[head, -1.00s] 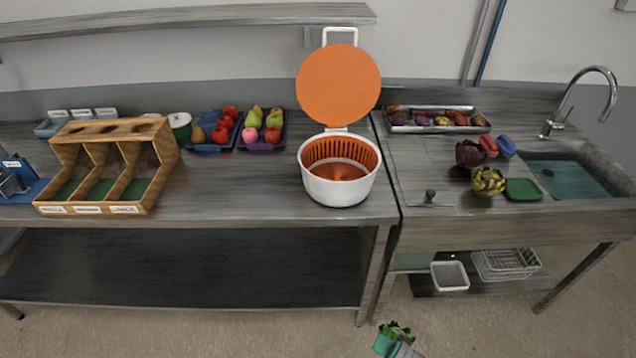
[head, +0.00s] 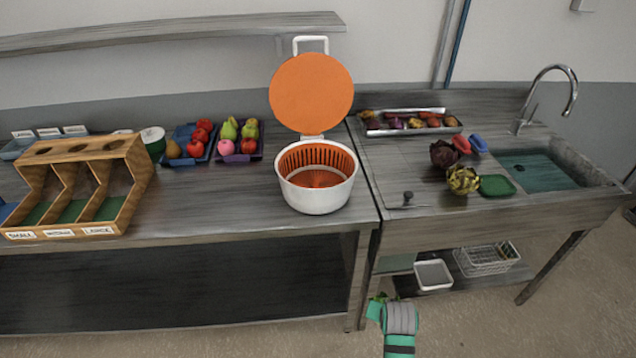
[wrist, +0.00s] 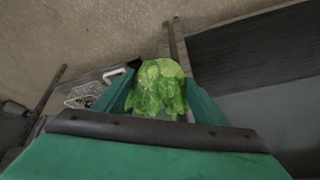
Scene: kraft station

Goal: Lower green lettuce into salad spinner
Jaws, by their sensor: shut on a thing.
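The salad spinner (head: 316,199) is a white bowl with an orange slotted basket (head: 317,165) inside. Its round orange lid (head: 311,93) stands open behind it, and the basket looks empty. My gripper (head: 377,308) is in front of the tables, low in the head view and well below and to the right of the spinner. In the wrist view my gripper (wrist: 160,95) is shut on the green lettuce (wrist: 158,88), which sits between the two green fingers. In the head view the lettuce is mostly hidden by my gripper.
A wooden sorting rack (head: 120,203) and fruit trays (head: 239,151) stand left of the spinner. A metal vegetable tray (head: 398,131), an artichoke (head: 462,179) and a sink (head: 545,172) are to the right. The table's front edge lies between my gripper and the spinner.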

